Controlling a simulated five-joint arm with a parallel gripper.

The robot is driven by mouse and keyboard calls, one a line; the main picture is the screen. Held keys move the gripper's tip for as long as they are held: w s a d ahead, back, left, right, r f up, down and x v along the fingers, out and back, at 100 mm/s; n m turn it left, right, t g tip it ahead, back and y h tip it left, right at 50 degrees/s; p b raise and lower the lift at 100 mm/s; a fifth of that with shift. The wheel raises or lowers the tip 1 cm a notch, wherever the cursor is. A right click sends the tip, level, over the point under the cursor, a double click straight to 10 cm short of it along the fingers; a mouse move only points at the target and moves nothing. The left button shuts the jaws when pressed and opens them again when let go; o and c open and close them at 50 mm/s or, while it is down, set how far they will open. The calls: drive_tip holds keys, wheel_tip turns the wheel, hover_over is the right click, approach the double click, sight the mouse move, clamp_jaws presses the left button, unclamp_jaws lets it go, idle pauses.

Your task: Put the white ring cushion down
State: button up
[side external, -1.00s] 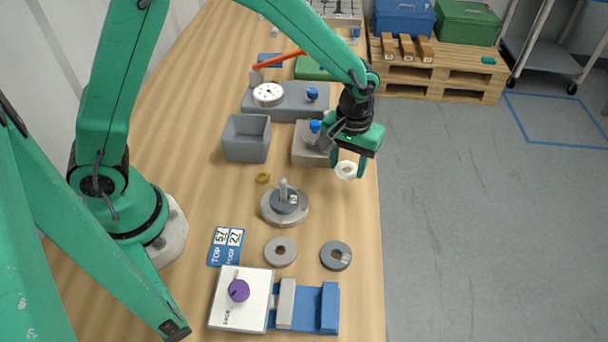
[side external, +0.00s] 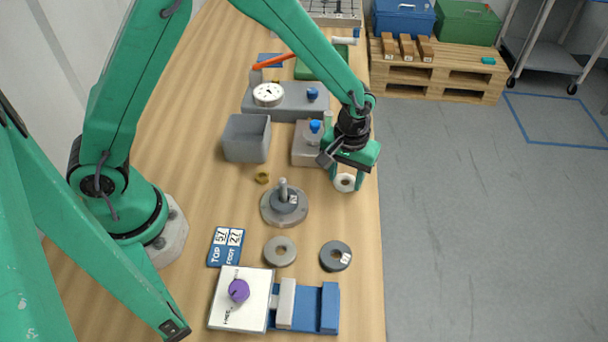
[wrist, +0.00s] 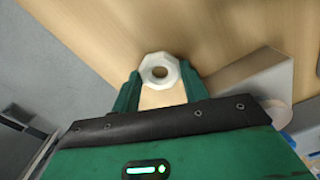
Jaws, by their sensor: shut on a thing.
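The white ring cushion (side external: 344,183) is between the fingers of my gripper (side external: 346,180), near the right edge of the wooden table. My gripper is shut on it, with one finger on each side. In the wrist view the ring (wrist: 160,59) shows as a white faceted ring between the green fingertips (wrist: 160,84), with wood visible through its hole. The ring is low over the tabletop; I cannot tell whether it touches.
A grey block with a blue knob (side external: 305,155) stands just left of my gripper. A round post stand (side external: 271,211) and two grey rings (side external: 280,251) (side external: 336,256) are nearer the camera. Bare wood (side external: 340,218) lies in front of my gripper; the table edge is close on the right.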

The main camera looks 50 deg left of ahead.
drive_tip(key=o, duration=0.7)
drive_tip(key=shift+c, duration=0.2)
wheel_tip(320, 180, up, 12)
drive_tip(key=shift+r, duration=0.15)
idle(0.7)
